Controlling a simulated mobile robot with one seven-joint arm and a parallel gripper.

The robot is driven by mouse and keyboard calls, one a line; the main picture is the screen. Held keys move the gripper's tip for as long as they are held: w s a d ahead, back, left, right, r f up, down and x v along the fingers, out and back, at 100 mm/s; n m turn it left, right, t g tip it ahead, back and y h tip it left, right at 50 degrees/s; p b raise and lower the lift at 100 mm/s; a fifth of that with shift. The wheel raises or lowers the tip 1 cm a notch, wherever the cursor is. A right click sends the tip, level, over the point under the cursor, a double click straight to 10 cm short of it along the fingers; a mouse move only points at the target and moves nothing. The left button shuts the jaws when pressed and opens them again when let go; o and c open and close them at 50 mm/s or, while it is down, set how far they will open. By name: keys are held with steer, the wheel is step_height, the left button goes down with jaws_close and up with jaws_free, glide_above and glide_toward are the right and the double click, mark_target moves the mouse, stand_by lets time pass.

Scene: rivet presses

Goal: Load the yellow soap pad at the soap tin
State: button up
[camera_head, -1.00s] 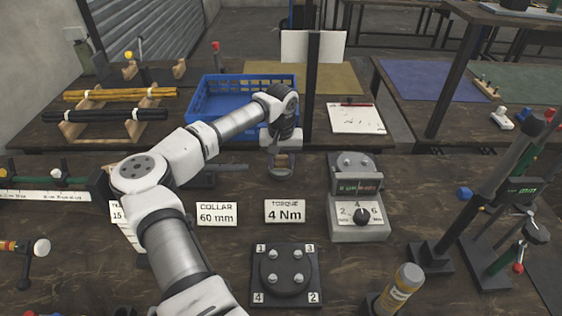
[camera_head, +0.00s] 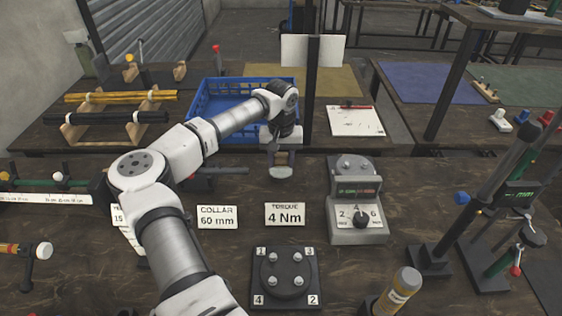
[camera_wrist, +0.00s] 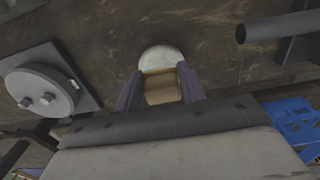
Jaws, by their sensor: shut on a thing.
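My gripper (camera_head: 282,163) points down at the middle of the bench, behind the torque sign. In the wrist view its two dark fingers (camera_wrist: 161,78) are shut on a yellow-brown block, which I take as the soap pad (camera_wrist: 162,92). A round pale grey thing, likely the soap tin (camera_wrist: 160,57), lies just beyond the fingertips. It also shows in the head view (camera_head: 283,173), right under the gripper. The fingers hide part of it. I cannot tell whether the pad touches it.
A grey torque unit with a dial (camera_head: 357,207) stands close to the right. The torque sign (camera_head: 285,214) and collar sign (camera_head: 217,217) stand in front. A black bolt plate (camera_head: 285,279) lies nearer. A blue crate (camera_head: 212,108) stands behind the arm.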

mark_target(281, 157)
steer(key=shift+r+p, duration=1.05)
steer(key=shift+r, duration=1.4)
